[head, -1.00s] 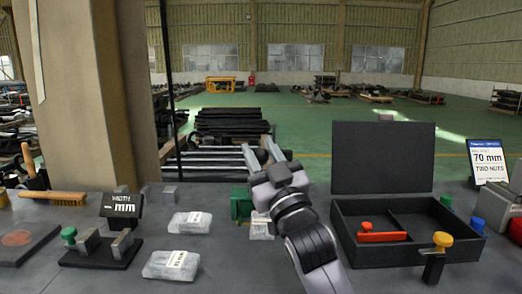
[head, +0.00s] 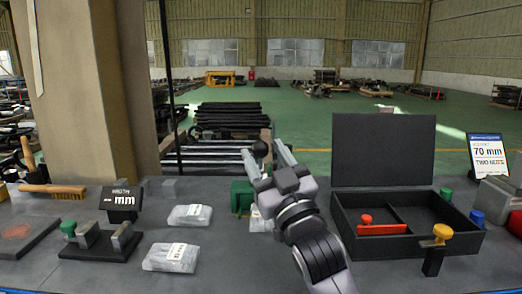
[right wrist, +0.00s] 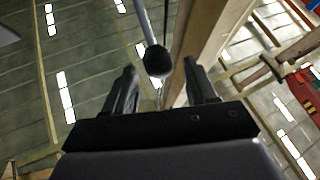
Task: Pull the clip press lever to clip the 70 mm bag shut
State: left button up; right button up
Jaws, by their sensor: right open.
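My right gripper (head: 261,151) is open and points away from me over the middle of the table. A dark round knob (head: 260,149) shows between its fingertips. In the right wrist view, the black knob (right wrist: 157,60) on a grey rod lies between the open fingers (right wrist: 160,72), with no clear grip on it. The green press body (head: 240,197) stands behind the gripper and is mostly hidden. A clear bag (head: 259,222) lies by it, partly covered by my arm. Other clear bags (head: 190,215) (head: 171,257) lie to the left; their labels are unreadable. My left gripper is out of view.
A black open case (head: 375,258) with a red-handled part stands at right, beside a yellow-knobbed post (head: 436,255). A card (head: 488,157) reads 70 mm. A width gauge (head: 103,242) with its display (head: 122,201) and a brush (head: 53,191) stand at left.

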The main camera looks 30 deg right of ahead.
jog(key=v, duration=0.3)
jog(key=shift+s+f, duration=0.2)
jog(key=shift+f, duration=0.05)
jog(key=shift+s+f, duration=0.2)
jog(key=shift+s, duration=0.25)
